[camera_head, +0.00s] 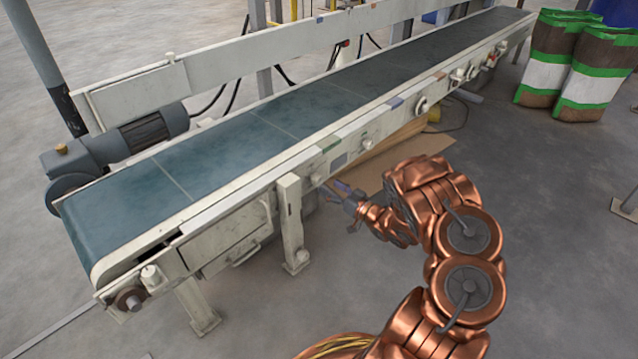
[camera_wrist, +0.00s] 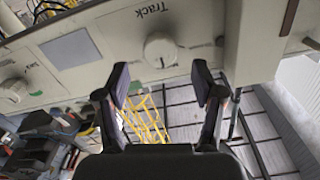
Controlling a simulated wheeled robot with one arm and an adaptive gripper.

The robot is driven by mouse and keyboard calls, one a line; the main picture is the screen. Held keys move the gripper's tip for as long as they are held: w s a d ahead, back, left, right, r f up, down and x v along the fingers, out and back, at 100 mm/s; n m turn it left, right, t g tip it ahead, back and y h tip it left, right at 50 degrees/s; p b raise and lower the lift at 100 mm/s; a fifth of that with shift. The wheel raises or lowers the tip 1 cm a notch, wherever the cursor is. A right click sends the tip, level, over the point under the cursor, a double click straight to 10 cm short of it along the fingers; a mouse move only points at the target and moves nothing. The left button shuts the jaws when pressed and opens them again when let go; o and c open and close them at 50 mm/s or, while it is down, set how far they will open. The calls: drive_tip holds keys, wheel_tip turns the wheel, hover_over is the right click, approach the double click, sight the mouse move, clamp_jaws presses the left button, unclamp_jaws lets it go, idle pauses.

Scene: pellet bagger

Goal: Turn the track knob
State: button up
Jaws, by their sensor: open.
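In the head view my gripper (camera_head: 343,194) is at the conveyor's near side, right of a support leg (camera_head: 291,225).
A second knob (camera_wrist: 13,90) is on the same panel, with a grey plate (camera_wrist: 69,48) between them. The conveyor belt (camera_head: 240,125) runs above. A cardboard sheet (camera_head: 385,165) lies on the floor beyond my gripper. Bags (camera_head: 590,80) stand at the far right.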

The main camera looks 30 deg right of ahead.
sight(320, 182)
drive_tip(key=shift+b+x, duration=0.6)
drive_tip(key=shift+x, duration=2.4)
drive_tip(key=shift+c, duration=0.2)
drive_tip(key=c, duration=1)
drive_tip(key=shift+d, duration=0.15)
drive_tip(key=shift+c, duration=0.6)
drive_tip(key=shift+r+m+p, duration=0.1)
drive_tip(key=shift+m+p, duration=0.8)
drive_tip(key=shift+p, duration=0.1)
drive_tip(key=m+p, duration=0.3)
drive_tip(key=shift+m+p, duration=0.4)
drive_tip(key=shift+m, duration=0.1)
drive_tip(key=shift+f, duration=0.2)
